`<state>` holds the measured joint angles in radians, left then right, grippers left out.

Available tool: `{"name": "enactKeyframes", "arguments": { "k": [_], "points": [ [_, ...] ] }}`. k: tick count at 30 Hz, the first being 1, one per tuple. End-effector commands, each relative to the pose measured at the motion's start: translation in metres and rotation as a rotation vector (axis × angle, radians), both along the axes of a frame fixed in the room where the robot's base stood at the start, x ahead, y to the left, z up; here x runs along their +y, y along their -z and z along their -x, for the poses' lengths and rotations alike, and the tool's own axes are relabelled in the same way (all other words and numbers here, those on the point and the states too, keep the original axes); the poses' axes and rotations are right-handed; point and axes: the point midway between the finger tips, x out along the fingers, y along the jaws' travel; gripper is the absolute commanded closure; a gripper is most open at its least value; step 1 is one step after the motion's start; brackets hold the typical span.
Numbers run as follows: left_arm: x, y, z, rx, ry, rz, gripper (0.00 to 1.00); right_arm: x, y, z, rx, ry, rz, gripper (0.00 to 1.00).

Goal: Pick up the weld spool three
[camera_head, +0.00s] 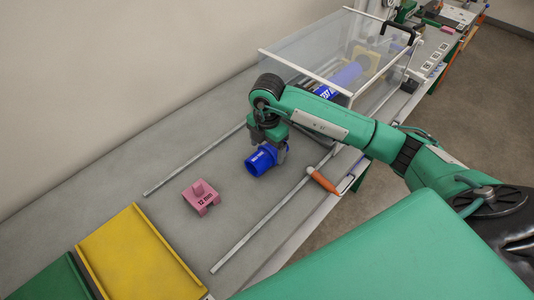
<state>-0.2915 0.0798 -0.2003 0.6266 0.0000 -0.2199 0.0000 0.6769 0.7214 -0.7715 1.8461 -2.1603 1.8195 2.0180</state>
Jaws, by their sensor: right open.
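A blue cylinder with small white lettering (258,163), which looks like the weld spool, lies on its side on the grey table; its lettering is too small to read surely. My right gripper (275,152) points down at the spool's right end and is open. One finger shows close beside that end; whether it touches cannot be told, and the far finger is partly hidden. Another blue cylinder (345,76) with white lettering sits under the clear cover. My left gripper is not in view.
A pink block marked 12 mm (201,198) sits left of the spool. Two grey rails (258,229) run along the table on either side. A yellow tray (138,258) and a green tray (55,282) lie at the front left. A clear-walled cover (310,68) stands behind my arm. An orange-handled tool (323,181) is at the right edge.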

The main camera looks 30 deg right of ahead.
Motion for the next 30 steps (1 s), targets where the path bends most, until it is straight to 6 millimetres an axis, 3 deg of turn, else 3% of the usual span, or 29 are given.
{"name": "enactKeyframes", "arguments": {
  "k": [3, 7, 16, 24, 30],
  "points": [
    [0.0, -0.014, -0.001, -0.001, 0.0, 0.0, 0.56, -0.003, 0.015, -0.005, 0.005, 0.002, 0.001, 0.18],
    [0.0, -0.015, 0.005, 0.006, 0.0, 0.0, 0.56, -0.002, 0.032, -0.005, 0.002, -0.001, 0.0, 0.18],
    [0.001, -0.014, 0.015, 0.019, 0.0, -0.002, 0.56, -0.002, 0.039, -0.005, 0.0, -0.001, 0.0, 0.18],
    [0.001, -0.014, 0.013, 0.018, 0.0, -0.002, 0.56, -0.002, 0.038, -0.005, -0.001, -0.001, 0.0, 0.7],
    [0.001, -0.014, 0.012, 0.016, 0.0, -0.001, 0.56, -0.002, 0.038, -0.005, -0.001, 0.0, 0.0, 0.7]
  ]
}}
